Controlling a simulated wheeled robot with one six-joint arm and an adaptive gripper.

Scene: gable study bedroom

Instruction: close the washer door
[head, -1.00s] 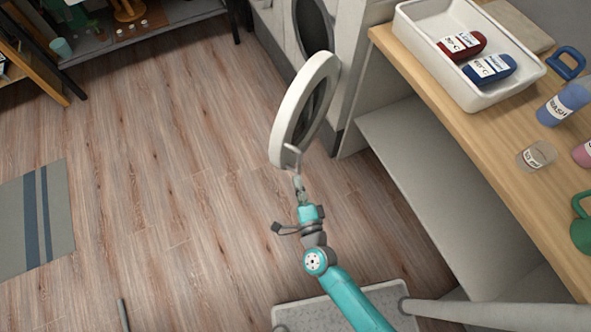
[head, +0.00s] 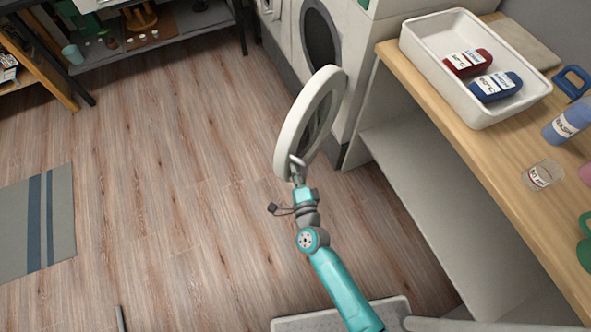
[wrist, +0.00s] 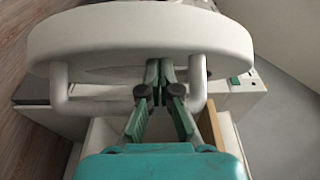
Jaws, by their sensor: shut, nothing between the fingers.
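My gripper (head: 297,172) is at the door's near lower edge, by the handle. In the wrist view its fingers (wrist: 160,72) are together between the handle's two posts; whether they touch the door I cannot tell.
A wooden counter (head: 480,135) at the right carries a white tray (head: 415,60) with red and blue bottles, cups and a jar. A shelf unit (head: 165,35) stands at the back left. A striped mat (head: 60,225) lies on the left. The floor between is clear.

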